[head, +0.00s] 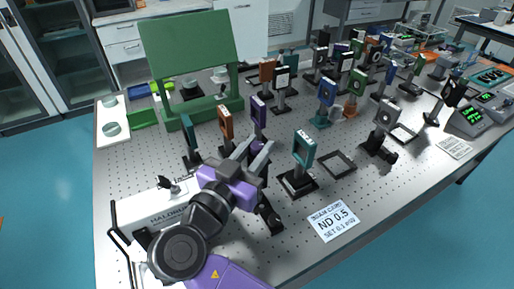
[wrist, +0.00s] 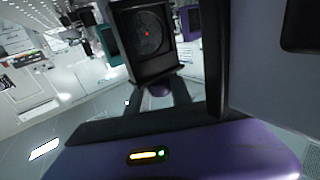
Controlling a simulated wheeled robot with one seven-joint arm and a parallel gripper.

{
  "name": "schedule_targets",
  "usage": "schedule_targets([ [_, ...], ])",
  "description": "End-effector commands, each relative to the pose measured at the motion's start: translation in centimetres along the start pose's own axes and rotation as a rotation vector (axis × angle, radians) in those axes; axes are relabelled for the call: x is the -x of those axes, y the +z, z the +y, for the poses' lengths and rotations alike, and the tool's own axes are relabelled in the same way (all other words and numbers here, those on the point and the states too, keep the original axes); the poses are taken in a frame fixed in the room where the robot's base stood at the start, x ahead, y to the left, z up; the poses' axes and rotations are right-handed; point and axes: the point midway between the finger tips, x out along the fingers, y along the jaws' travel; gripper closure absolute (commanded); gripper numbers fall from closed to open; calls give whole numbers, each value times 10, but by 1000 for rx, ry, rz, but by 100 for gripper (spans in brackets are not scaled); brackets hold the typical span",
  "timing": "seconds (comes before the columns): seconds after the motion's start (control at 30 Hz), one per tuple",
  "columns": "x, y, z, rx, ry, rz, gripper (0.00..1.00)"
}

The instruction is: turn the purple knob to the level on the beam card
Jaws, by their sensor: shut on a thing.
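In the head view my gripper (head: 256,150) reaches over the table near the front middle; the knob is hidden there. The white beam card (head: 333,220) lies flat near the table's front edge. It reads "ND 0.5" with a smaller "SET" line in mW, whose number is hard to read.
A teal-framed mount (head: 303,150) stands right of my gripper, and orange (head: 226,125) and purple (head: 258,114) ones behind. A white laser box (head: 152,208) lies left. Meters with green digits (head: 474,116) sit at the right edge. A green panel (head: 190,55) stands at the back.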

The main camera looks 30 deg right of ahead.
Motion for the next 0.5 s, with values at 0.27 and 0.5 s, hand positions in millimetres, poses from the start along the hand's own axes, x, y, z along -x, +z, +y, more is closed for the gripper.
schedule_targets([
  [0.27, 0, 3, 0, 4, 18, -6, 100],
  [0.5, 0, 4, 0, 5, 17, -7, 72],
])
